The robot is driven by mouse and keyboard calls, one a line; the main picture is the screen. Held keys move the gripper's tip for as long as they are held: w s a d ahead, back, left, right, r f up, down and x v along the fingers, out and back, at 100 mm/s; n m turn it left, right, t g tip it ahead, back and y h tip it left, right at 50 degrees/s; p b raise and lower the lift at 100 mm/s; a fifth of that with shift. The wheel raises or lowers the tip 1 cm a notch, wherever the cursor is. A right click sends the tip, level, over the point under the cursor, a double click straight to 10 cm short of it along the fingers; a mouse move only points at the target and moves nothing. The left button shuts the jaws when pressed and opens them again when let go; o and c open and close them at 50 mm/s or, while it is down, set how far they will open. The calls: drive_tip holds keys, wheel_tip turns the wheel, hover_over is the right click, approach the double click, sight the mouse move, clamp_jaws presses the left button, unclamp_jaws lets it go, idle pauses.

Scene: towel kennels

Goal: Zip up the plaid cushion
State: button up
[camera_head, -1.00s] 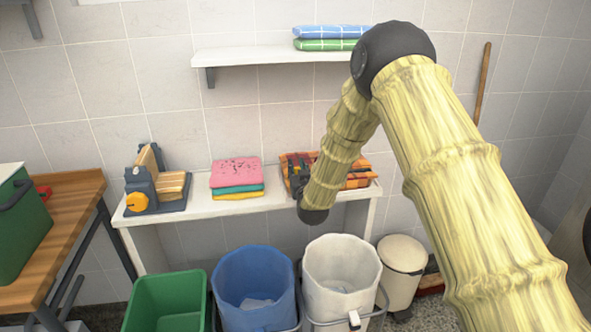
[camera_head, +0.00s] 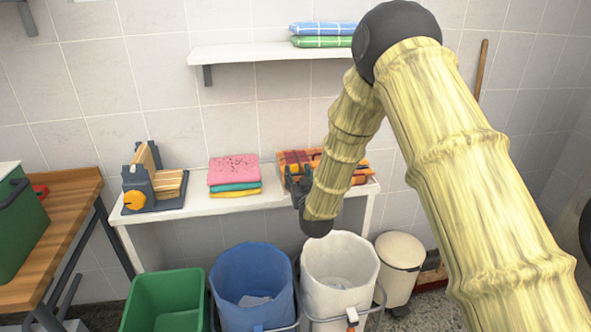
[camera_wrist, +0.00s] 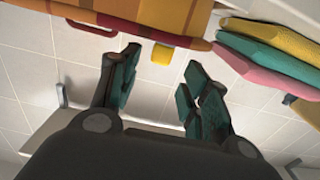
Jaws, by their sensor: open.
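The plaid cushion (camera_head: 343,162), in orange, red and brown, lies on the white bench, partly hidden by my gripper and arm. In the wrist view its plaid side (camera_wrist: 150,12) spans the top left. A small yellow tab (camera_wrist: 163,54) shows at the cushion's edge, between and just beyond my fingertips; I cannot tell if it is the zip pull. My gripper (camera_head: 294,178) is at the front left of the cushion. In the wrist view my gripper (camera_wrist: 162,60) is open and empty, its two fingers apart, with a gap to the cushion.
Folded pink, teal and yellow towels (camera_head: 235,172) lie left of the cushion on the white bench (camera_head: 205,204). A wall shelf (camera_head: 260,53) hangs above. Blue (camera_head: 250,270), white (camera_head: 340,255) and green (camera_head: 165,290) bins stand below. A blue-grey device (camera_head: 150,185) sits further left.

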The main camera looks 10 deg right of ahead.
drive_tip(key=s, duration=0.6)
drive_tip(key=shift+d, duration=0.15)
drive_tip(key=shift+f, duration=0.1)
drive_tip(key=s+d+f+g, duration=0.2)
drive_tip(key=s+f+g, duration=0.3)
drive_tip(key=s+f, duration=0.75)
drive_tip(key=s+d+f+g, duration=0.35)
drive_tip(key=s+f, duration=0.65)
drive_tip(key=f, duration=0.5)
drive_tip(key=s+d+f+g, duration=0.1)
drive_tip(key=s+f+g, duration=0.2)
drive_tip(key=s, duration=0.7)
drive_tip(key=s+d+f+g, duration=0.1)
drive_tip(key=s+f+g, duration=0.2)
drive_tip(key=s, duration=0.8)
drive_tip(key=s+d+f+m+g, duration=0.1)
drive_tip(key=s+f+g, duration=0.2)
drive_tip(key=s, duration=0.7)
drive_tip(key=shift+s+d+h+p, duration=0.2)
drive_tip(key=shift+s+h+p, duration=0.1)
drive_tip(key=shift+h, duration=0.1)
